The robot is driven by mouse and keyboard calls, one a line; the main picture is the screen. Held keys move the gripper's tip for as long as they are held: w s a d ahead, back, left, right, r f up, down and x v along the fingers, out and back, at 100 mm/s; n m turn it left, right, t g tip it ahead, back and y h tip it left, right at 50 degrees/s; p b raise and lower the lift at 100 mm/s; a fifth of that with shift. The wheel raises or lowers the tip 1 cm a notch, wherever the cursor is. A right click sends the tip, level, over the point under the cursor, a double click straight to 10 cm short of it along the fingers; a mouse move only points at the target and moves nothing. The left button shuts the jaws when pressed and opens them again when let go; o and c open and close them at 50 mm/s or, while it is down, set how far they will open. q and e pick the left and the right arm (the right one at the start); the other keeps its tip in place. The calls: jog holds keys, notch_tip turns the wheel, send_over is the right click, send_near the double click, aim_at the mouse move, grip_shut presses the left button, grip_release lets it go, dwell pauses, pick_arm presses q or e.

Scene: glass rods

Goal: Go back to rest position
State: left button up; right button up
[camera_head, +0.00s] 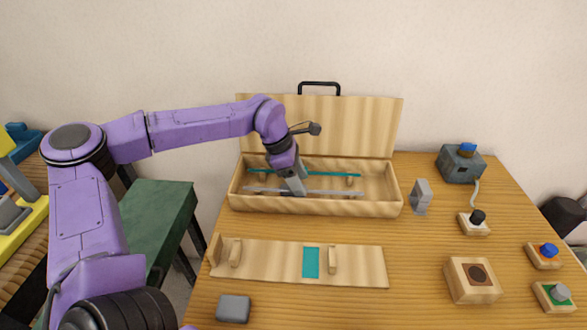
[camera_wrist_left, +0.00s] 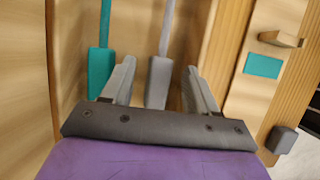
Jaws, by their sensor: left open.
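My left gripper (camera_head: 293,187) reaches down into the open wooden case (camera_head: 315,208) in the head view. In the left wrist view, the fingers of my left gripper (camera_wrist_left: 158,72) are apart, one on each side of the grey handle of a grey rod (camera_wrist_left: 159,80). That grey rod (camera_head: 335,193) lies along the front of the case. A teal rod (camera_head: 335,174) lies behind it, and its teal handle (camera_wrist_left: 101,72) is beside the gripper. The gripper partly hides both rods in the head view. My right gripper is not in view.
A wooden rack (camera_head: 360,265) with a teal patch lies in front of the case. A grey block (camera_head: 233,308) is near the front edge. A grey upright block (camera_head: 421,196), a grey device (camera_head: 461,163) and a wooden box (camera_head: 472,281) stand to the right.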

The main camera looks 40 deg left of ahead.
pick_arm(q)
jog(key=v, duration=0.8)
jog(key=shift+r, duration=0.3)
